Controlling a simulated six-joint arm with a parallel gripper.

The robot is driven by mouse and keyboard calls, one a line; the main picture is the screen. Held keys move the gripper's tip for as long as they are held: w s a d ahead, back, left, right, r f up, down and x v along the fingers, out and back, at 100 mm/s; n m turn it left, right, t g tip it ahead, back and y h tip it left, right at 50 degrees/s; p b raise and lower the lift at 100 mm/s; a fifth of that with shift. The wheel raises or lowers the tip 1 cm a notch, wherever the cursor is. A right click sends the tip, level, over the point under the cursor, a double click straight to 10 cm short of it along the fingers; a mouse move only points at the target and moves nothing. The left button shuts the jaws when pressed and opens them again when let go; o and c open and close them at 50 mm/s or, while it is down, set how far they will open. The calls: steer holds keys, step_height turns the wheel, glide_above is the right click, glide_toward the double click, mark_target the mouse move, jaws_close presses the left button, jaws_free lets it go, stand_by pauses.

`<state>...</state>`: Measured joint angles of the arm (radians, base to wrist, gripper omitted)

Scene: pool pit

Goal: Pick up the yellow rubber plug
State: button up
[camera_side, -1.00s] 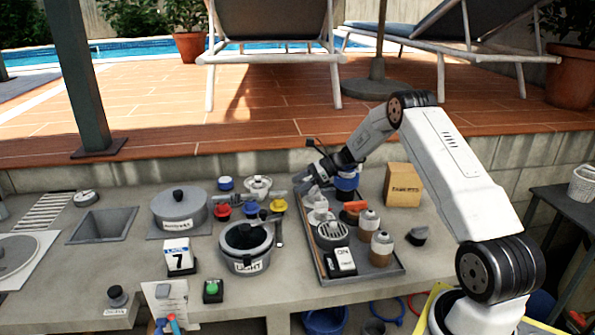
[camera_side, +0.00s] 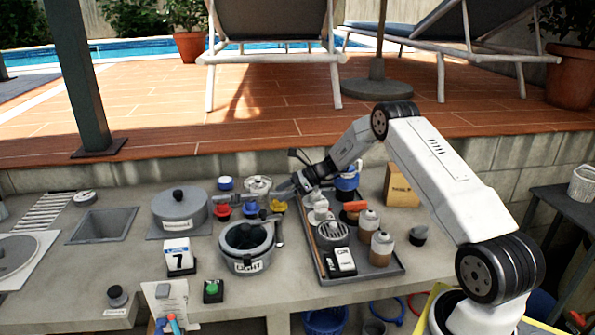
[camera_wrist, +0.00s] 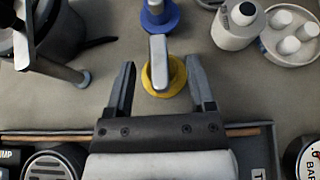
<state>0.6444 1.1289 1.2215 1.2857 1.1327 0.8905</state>
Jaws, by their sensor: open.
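The yellow plug (camera_side: 278,207) stands on the counter left of the tray, beside the pot, partly covered by my gripper in the side view. In the wrist view, the yellow plug (camera_wrist: 173,88) has a round base and an upright grey tab. My gripper (camera_wrist: 162,68) is open, with one finger on each side of the tab and a gap on both sides. In the side view my gripper (camera_side: 284,188) reaches in from the right, just above the plug. Finger height against the tab is hard to tell.
A blue plug (camera_wrist: 158,16) stands beyond the yellow one, and a red plug (camera_side: 221,211) stands further left. A dark pot (camera_side: 246,262) with a handle is close by. A tray (camera_side: 384,277) with bottles lies to the right. A white jar (camera_wrist: 236,24) stands near the right finger.

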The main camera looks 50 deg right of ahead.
steer(key=shift+x, duration=1.05)
steer(key=shift+c, duration=0.2)
jaws_close()
